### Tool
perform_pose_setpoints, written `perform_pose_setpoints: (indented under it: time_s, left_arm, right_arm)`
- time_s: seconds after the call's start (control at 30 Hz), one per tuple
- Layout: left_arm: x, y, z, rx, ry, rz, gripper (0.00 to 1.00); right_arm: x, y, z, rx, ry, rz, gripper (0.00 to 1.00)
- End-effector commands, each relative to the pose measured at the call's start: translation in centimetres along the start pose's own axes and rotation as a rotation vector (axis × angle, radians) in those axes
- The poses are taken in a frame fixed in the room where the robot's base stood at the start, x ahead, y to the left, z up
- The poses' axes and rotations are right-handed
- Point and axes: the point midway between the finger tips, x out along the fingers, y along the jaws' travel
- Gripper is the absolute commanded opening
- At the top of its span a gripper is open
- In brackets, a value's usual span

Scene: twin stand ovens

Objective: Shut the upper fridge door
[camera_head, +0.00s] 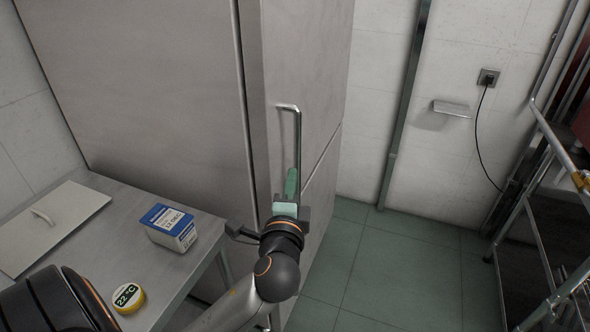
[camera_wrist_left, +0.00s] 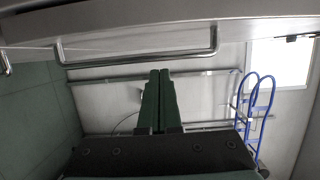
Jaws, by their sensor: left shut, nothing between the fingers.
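The steel fridge (camera_head: 160,90) stands tall at the back left in the head view. Its upper door (camera_head: 310,60) faces right and carries a bent bar handle (camera_head: 298,135). A dark line runs between the door edge and the fridge side; I cannot tell whether the door is fully shut. My left gripper (camera_head: 291,175) is shut and empty, its green fingers up near the lower end of the handle. In the left wrist view the closed fingers (camera_wrist_left: 160,75) point toward the handle (camera_wrist_left: 140,57), apparently without gripping it. My right gripper is out of view.
A metal rack (camera_head: 545,230) stands at right. Green floor (camera_head: 390,270) is clear between. A blue-framed item (camera_wrist_left: 255,105) shows in the wrist view.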

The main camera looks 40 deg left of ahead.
Motion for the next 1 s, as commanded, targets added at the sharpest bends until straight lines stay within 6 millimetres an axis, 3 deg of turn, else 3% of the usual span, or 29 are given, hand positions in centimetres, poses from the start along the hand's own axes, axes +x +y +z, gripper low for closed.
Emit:
perform_pose_setpoints:
  time_s: [0.1,0.3,0.9,1.0]
  left_arm:
    - [-2.3,0.2,0.1,-0.003,0.001,0.004,0.00]
    - [-4.3,0.1,0.2,-0.001,0.001,0.001,0.00]
    - [-4.6,0.0,0.2,0.001,0.000,0.000,0.00]
    - [-4.6,0.8,-0.1,-0.008,0.015,0.020,0.00]
  right_arm:
    - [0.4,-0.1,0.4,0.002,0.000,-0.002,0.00]
    - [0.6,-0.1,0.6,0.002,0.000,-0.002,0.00]
    - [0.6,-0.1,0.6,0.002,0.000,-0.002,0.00]
    - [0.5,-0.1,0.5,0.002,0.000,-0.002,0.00]
